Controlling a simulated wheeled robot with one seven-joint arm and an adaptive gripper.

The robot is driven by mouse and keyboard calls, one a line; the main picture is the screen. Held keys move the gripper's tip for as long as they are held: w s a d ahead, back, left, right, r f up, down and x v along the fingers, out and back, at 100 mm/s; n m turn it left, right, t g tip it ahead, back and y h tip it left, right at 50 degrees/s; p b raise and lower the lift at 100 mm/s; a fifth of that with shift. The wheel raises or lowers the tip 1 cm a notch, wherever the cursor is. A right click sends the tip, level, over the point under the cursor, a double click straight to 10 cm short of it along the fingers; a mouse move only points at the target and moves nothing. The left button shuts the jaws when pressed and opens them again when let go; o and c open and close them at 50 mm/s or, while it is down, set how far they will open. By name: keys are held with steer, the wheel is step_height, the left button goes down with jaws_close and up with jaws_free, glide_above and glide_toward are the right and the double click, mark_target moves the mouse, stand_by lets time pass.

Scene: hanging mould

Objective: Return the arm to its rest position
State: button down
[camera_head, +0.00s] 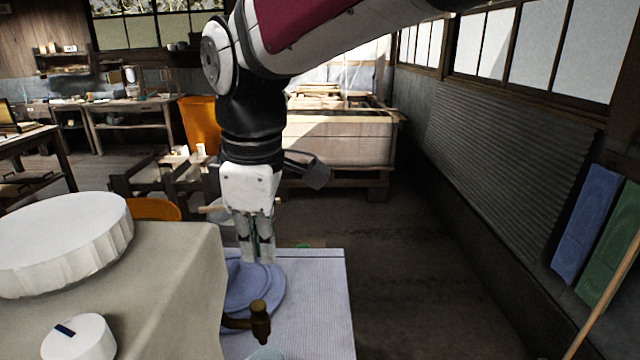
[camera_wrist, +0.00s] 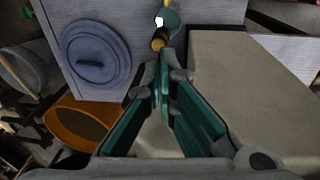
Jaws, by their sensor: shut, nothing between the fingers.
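My gripper (camera_head: 257,250) points downward in the head view, in front of and above a blue-grey round lid (camera_head: 246,290). Its fingers are together and hold nothing. In the wrist view my gripper (camera_wrist: 162,62) shows its teal-lined fingers meeting at the tips. The lid (camera_wrist: 90,62), with a dark bar handle, lies on a white ribbed surface to the left of the fingers. A brass tap (camera_wrist: 160,40) is just beyond the fingertips in that view. In the head view the tap (camera_head: 260,322) juts from the side of the beige block.
A beige block (camera_head: 180,290) fills the lower left, with a large white fluted disc (camera_head: 65,245) and a small white round piece (camera_head: 80,338) on top. Wooden crates (camera_head: 340,135) stand behind.

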steer(key=s+d+r+m, duration=0.15)
steer(key=d+m, duration=0.35)
steer(key=d, duration=0.6)
steer(key=s+d+f+m+t, duration=0.1)
steer(key=s+d+f+m, duration=0.1)
steer(key=s+d+m, duration=0.4)
steer(key=s+d+f+m+t, duration=0.1)
steer(key=s+d+m, duration=0.5)
steer(key=d, duration=0.6)
steer(key=shift+s+d+f+m+t+h, duration=0.4)
steer(key=shift+f+m, duration=0.2)
steer(key=shift+f, duration=0.15)
steer(key=shift+w, duration=0.1)
